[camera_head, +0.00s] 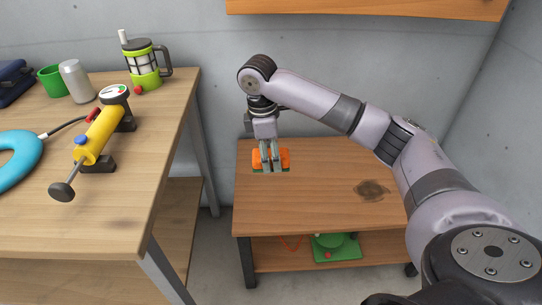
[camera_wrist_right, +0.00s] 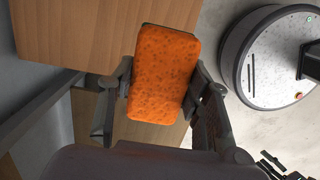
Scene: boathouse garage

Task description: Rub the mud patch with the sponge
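The orange sponge (camera_head: 257,158) has a green underside and shows over the rear left part of the low wooden table (camera_head: 300,205). My right gripper (camera_head: 271,165) is shut on it, with a finger on either side. The wrist view shows the sponge (camera_wrist_right: 163,75) between the two fingers (camera_wrist_right: 157,105). I cannot tell whether its underside touches the tabletop. The mud patch (camera_head: 372,190) is a dark brown stain on the right part of this tabletop, apart from the sponge. My left gripper is out of view.
A taller workbench (camera_head: 135,205) on the left carries a yellow pump tool (camera_head: 100,135), a lime-green press (camera_head: 145,70), a silver tumbler (camera_head: 76,82) and a green cup (camera_head: 52,80). A wooden shelf (camera_head: 370,8) hangs above. The tabletop between sponge and mud patch is clear.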

